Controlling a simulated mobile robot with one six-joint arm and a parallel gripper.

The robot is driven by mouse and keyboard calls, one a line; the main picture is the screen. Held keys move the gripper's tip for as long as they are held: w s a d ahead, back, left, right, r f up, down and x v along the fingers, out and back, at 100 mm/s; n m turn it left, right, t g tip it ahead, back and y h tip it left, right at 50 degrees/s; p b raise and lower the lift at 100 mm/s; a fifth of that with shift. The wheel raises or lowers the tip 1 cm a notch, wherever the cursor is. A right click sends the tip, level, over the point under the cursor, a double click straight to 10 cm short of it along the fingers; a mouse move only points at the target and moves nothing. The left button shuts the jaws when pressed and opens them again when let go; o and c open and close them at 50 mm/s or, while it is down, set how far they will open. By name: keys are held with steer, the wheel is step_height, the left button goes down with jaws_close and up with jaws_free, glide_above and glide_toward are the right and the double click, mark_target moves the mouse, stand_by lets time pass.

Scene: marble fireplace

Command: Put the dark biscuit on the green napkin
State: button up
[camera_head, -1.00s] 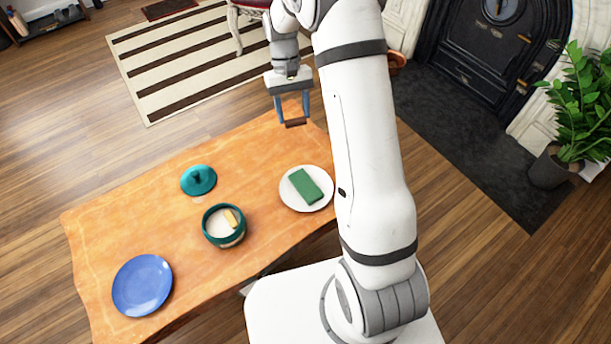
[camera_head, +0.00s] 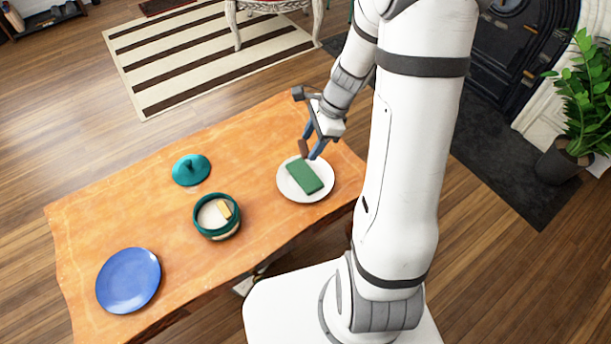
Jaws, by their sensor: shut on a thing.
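The green napkin (camera_head: 304,177) lies folded on a white plate (camera_head: 318,194) at the right end of the wooden table. My gripper (camera_head: 310,152) is shut on the dark biscuit (camera_head: 303,147), a small brown piece. It holds the biscuit tilted, just above the far edge of the plate and napkin. The biscuit looks apart from the napkin, but the exact height is hard to tell. The fingers partly hide the biscuit.
A teal-rimmed pot (camera_head: 217,216) holds a light biscuit (camera_head: 224,210). Its teal lid (camera_head: 191,169) lies behind it. A blue plate (camera_head: 128,280) is at the table's near left. The wooden table (camera_head: 110,212) is clear between these things.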

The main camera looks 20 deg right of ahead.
mark_target(307, 174)
step_height(307, 174, down, 10)
steer(key=b, duration=0.4)
steer(key=shift+s+f, duration=0.1)
steer(key=o, duration=0.9)
steer(key=shift+o, duration=0.2)
